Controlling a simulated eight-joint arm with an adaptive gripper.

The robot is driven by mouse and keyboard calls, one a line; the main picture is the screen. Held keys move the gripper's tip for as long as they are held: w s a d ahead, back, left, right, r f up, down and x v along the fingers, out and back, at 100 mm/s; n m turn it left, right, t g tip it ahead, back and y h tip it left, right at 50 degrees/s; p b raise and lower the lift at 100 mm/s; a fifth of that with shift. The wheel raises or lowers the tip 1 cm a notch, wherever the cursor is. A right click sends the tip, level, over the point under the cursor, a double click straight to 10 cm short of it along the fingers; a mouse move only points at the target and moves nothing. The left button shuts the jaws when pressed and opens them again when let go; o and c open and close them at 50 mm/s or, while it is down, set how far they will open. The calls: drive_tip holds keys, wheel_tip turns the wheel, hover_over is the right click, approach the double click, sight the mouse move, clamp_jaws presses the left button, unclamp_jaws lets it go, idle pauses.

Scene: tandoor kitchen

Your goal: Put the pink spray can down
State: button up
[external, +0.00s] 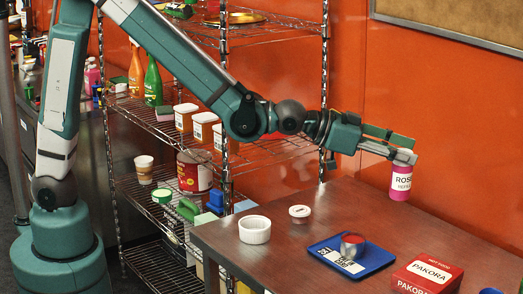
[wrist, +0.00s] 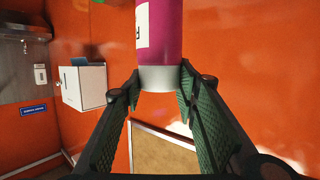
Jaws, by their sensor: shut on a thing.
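The pink spray can (external: 400,183) has a white label reading "ROSE". In the external view it hangs upright below my gripper (external: 402,157), above the far part of the brown table (external: 330,212), with its top hidden by the fingers. In the wrist view the can (wrist: 160,30) shows its pink body and a pale end. My gripper (wrist: 158,90) has its green-padded fingers on either side of that pale end, shut on it.
On the table are a white ramekin (external: 255,230), a small lidded cup (external: 299,213), a blue tray (external: 325,258) holding a round tin (external: 352,244), and a red pakora box (external: 428,275). A wire shelf (external: 265,150) stands left of the table. Bare tabletop lies behind the tray.

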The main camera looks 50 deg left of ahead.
drive_tip(key=w+d+f+p, duration=0.1)
drive_tip(key=w+f+p, duration=0.1)
drive_tip(key=w+f, duration=0.5)
drive_tip(key=shift+w+f, duration=0.2)
drive_tip(key=shift+w, duration=1.05)
drive_tip(key=shift+f, duration=0.1)
wheel_tip(320, 180, down, 6)
drive_tip(key=shift+b, duration=0.45)
drive_tip(key=shift+f, duration=0.1)
drive_tip(key=shift+f+b, duration=0.3)
drive_tip(key=shift+f, duration=1.7)
drive_tip(key=o, duration=1.2)
drive_tip(key=shift+o, duration=0.2)
